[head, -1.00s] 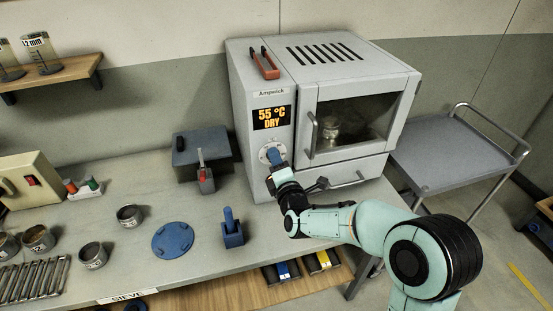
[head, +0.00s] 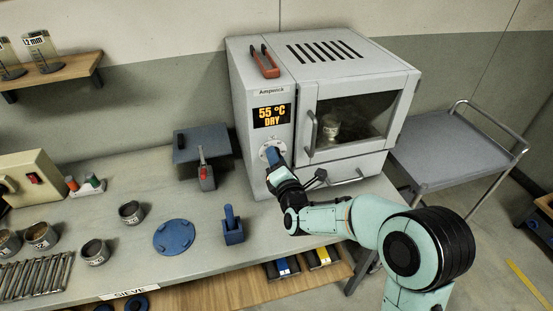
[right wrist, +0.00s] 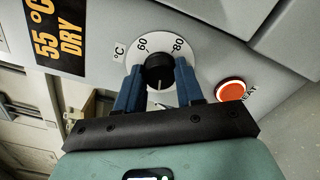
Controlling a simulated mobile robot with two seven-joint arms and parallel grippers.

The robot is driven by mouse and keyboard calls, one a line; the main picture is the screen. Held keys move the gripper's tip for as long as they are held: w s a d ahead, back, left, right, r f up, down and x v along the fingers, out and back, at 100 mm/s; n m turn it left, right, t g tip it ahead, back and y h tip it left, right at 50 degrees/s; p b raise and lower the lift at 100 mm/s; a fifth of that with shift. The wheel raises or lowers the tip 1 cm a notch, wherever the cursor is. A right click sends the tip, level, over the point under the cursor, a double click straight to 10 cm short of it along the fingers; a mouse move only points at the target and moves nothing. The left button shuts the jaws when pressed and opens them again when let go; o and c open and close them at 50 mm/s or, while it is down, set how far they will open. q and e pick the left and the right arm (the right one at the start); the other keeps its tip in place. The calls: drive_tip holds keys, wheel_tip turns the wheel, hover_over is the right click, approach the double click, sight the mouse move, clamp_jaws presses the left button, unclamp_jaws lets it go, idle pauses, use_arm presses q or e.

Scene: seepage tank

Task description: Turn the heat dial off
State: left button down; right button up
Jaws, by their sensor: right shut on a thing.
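The heat dial (right wrist: 157,74) is a black knob on a white scale marked 60 and 80, on the front panel of the grey oven (head: 345,75). In the right wrist view my right gripper (right wrist: 158,82) has its blue fingers on either side of the knob, shut on it. In the head view the right gripper (head: 272,157) covers most of the dial. The oven display (head: 271,115) reads 55 °C DRY. A red round light or button (right wrist: 231,89) sits beside the dial, with lettering partly readable as "EAT". My left gripper is not in view.
The oven door handle (head: 311,133) is right of the dial. A blue stand (head: 232,228), a blue disc (head: 174,238) and several metal cups stand on the bench left. A grey cart (head: 450,150) stands right.

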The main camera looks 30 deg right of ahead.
drive_tip(key=o, duration=1)
drive_tip(key=shift+o, duration=0.2)
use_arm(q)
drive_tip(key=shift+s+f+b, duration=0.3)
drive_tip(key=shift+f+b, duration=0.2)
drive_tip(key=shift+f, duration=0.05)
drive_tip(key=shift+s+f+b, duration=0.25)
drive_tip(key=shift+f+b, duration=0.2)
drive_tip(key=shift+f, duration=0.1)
use_arm(e)
drive_tip(key=v, duration=1.3)
drive_tip(key=shift+s+a, duration=0.15)
drive_tip(key=shift+s, duration=0.05)
